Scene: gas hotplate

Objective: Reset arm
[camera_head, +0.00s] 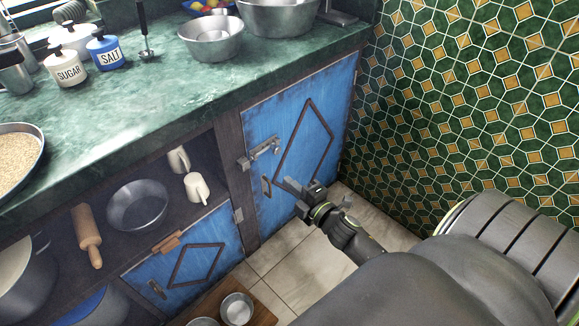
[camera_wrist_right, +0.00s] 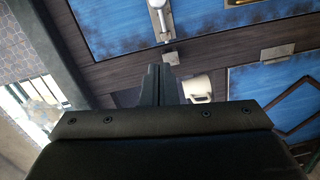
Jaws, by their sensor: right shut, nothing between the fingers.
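My right gripper (camera_head: 302,197) is in front of the blue cabinet door (camera_head: 297,133) under the counter. Its fingers are shut with nothing between them, and they also show close together in the right wrist view (camera_wrist_right: 162,84). The door appears closed, with a metal latch (camera_head: 261,153) at its left edge; the latch also shows at the top of the right wrist view (camera_wrist_right: 160,18). I cannot tell whether the fingertips touch the door. My left gripper is not in view.
A green counter (camera_head: 150,85) holds bowls (camera_head: 211,38), a sugar jar (camera_head: 66,69) and a salt jar (camera_head: 104,50). The open shelf holds mugs (camera_head: 197,188), a bowl (camera_head: 138,205) and a rolling pin (camera_head: 87,236). A tiled wall (camera_head: 470,110) stands right. Tiled floor (camera_head: 290,260) shows below.

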